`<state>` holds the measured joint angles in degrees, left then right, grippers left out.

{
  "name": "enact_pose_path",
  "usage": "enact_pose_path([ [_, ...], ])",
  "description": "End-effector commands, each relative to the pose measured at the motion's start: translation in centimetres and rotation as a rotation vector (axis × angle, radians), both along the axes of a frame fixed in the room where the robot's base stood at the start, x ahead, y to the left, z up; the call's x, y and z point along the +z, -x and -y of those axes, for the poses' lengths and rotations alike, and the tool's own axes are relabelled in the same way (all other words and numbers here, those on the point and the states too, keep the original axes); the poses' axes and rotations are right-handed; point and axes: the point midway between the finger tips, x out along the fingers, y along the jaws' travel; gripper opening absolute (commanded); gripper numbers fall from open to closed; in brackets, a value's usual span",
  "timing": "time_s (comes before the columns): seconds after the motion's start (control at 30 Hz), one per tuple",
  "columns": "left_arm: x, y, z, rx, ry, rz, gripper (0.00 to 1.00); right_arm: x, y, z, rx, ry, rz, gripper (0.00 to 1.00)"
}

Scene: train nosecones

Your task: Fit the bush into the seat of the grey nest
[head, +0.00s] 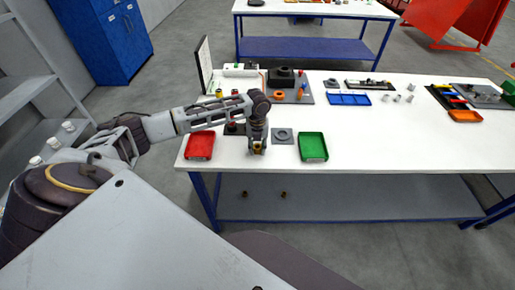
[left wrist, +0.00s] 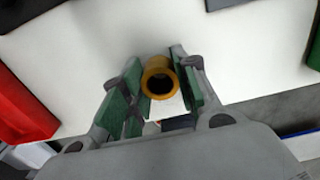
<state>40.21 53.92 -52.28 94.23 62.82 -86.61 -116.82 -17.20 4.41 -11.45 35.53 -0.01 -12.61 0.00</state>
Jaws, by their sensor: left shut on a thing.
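The bush is a short brass-yellow ring, its open bore facing the camera in the left wrist view (left wrist: 160,93). My left gripper (head: 257,150) is shut on the bush, with a green-padded finger on either side of it. The held bush shows small at the fingertips in the head view, over the front of the white table. The grey nest (head: 283,136) is a square grey plate with a round seat in its middle, lying just right of my left gripper. The bush is apart from the nest. My right gripper is not in view.
A red tray (head: 200,146) stands to the left and a green tray (head: 313,147) to the right of the nest. A dark plate with a red part (head: 233,128) lies behind the gripper. A blue tray (head: 349,99) lies farther back. The front right of the table is clear.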

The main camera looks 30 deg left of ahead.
Motion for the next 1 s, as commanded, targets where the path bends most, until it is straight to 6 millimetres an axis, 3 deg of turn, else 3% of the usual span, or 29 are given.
enact_pose_path([
  [0.17, 1.5, -0.1, 0.0, 0.0, 0.001, 0.003, 0.03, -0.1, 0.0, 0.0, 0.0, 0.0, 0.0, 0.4],
  [0.6, 7.7, -0.1, 0.0, 0.0, 0.0, 0.004, 0.03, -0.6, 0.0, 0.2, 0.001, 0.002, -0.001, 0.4],
  [0.8, 9.4, -0.1, 0.0, 0.0, 0.001, 0.002, 0.03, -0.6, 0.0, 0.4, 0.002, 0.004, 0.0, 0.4],
  [1.0, 9.7, -0.1, 0.0, 0.0, 0.001, 0.001, 0.03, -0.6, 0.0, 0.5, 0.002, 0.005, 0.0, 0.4],
])
